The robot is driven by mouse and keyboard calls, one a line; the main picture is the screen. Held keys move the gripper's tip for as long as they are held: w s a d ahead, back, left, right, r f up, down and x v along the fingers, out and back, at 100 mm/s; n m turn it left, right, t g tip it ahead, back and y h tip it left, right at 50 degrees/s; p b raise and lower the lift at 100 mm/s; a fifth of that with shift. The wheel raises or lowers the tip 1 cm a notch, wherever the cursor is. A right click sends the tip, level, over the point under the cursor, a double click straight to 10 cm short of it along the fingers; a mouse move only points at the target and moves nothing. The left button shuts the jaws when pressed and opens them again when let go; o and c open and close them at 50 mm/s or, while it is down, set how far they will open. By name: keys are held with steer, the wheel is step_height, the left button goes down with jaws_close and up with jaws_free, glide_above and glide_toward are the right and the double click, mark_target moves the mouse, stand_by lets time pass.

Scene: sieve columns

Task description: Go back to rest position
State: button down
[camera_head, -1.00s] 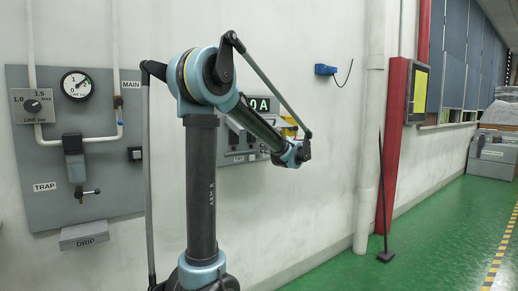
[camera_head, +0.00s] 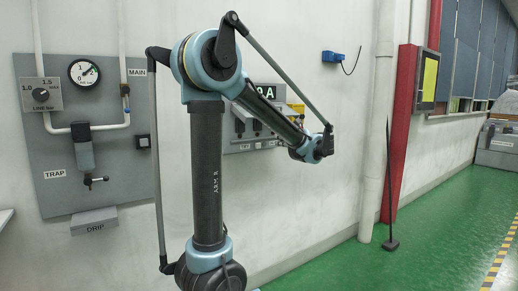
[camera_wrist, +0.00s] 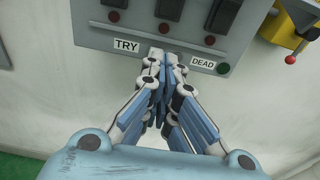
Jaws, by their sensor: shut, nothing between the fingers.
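My gripper (camera_wrist: 160,60) shows in the wrist view with its fingers together and nothing between them. Its tips are in front of the lower edge of a grey panel (camera_wrist: 185,42), between the labels "TRY" (camera_wrist: 127,45) and "DEAD" (camera_wrist: 203,63). I cannot tell whether the tips touch the panel. In the head view my arm (camera_head: 207,170) stands upright, bends at the top and slopes down to the right. The gripper itself cannot be made out there.
A board with a gauge (camera_head: 84,72), pipes and a trap (camera_head: 85,155) is on the wall at left, with a "DRIP" box (camera_head: 94,221) below. A red column (camera_head: 399,135) and a black stand (camera_head: 390,243) are at right. Green floor (camera_head: 440,220) lies open beyond.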

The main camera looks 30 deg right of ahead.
steer(key=w+a+f+n+g+y, duration=0.1)
steer(key=a+f+n+g, duration=0.3)
steer(key=a, duration=0.7)
steer(key=a+f+n+g+y, duration=0.2)
steer(key=a+f+n, duration=0.3)
steer(key=a, duration=0.7)
steer(key=w+a+f+n+g+y, duration=0.1)
steer(key=a+f+n+g, duration=0.15)
steer(key=a+n, duration=0.6)
steer(key=s+a+f+n+g+h, duration=0.1)
steer(key=s+a+f+n+g, duration=0.1)
steer(key=s+a+f+n, duration=0.4)
steer(key=s+a+f+n+g+h, duration=0.1)
steer(key=s+a+f+n+g, duration=0.15)
steer(key=s+a, duration=0.4)
steer(key=s+a+f+n+g+h, duration=0.1)
steer(key=s+a+f+n+h, duration=0.1)
steer(key=s+f+n, duration=0.6)
steer(key=shift+s+f+n+g+h, duration=0.25)
steer(key=shift+f+n+g+h, duration=0.05)
steer(key=shift+f+n+h, duration=0.35)
steer(key=shift+r, duration=0.1)
